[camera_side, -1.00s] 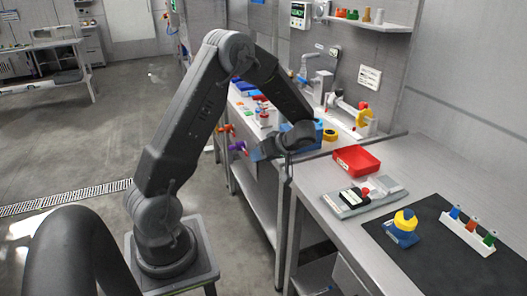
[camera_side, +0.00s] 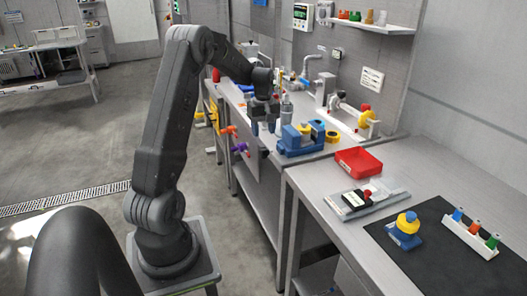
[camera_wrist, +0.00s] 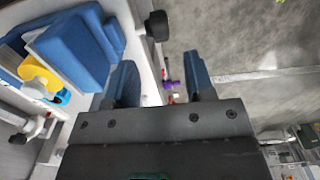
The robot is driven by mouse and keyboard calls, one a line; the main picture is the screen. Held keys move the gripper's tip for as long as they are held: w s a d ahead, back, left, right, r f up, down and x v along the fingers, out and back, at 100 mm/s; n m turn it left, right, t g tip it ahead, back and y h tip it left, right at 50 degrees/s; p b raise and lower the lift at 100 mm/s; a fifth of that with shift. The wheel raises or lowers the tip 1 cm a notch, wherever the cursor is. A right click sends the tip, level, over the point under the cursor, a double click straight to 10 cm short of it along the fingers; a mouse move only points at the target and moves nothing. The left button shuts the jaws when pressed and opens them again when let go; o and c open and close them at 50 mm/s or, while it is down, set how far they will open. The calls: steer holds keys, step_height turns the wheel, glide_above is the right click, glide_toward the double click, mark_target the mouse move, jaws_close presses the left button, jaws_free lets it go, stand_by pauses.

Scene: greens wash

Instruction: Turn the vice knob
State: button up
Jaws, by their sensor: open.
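The blue vice (camera_side: 301,138) stands on the bench near its front edge; it also shows at upper left in the wrist view (camera_wrist: 75,45). A dark round knob (camera_wrist: 157,25) sticks out past the bench edge beside the vice in the wrist view, and a small dark knob (camera_side: 265,153) shows below the vice's left end in the side view. My gripper (camera_side: 263,126) is open and empty, left of the vice near the bench's front edge. In the wrist view its two blue fingers (camera_wrist: 161,80) are apart, with the dark knob beyond them, not between them.
Orange (camera_side: 228,130) and purple (camera_side: 240,147) handles stick out from the bench front. A clear bottle (camera_side: 286,107) stands behind my gripper. A yellow-black ring (camera_side: 331,136) and red tray (camera_side: 358,161) are right of the vice. Floor left of the bench is free.

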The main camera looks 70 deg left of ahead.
mark_target(266, 154)
step_height(266, 154, down, 9)
steer(key=shift+r, duration=0.2)
steer(key=shift+c, duration=0.5)
jaws_close()
steer(key=y, duration=0.4)
steer(key=shift+w+d, duration=0.1)
steer(key=shift+d, duration=0.15)
steer(key=y, duration=0.3)
steer(key=shift+d+f+y, duration=0.1)
steer(key=shift+d+y, duration=0.1)
steer(key=shift+y, duration=0.1)
steer(key=y, duration=0.3)
steer(key=shift+d+f, duration=0.1)
steer(key=shift+f, duration=0.05)
steer(key=shift+f+y, duration=0.1)
steer(key=shift+y, duration=1.8)
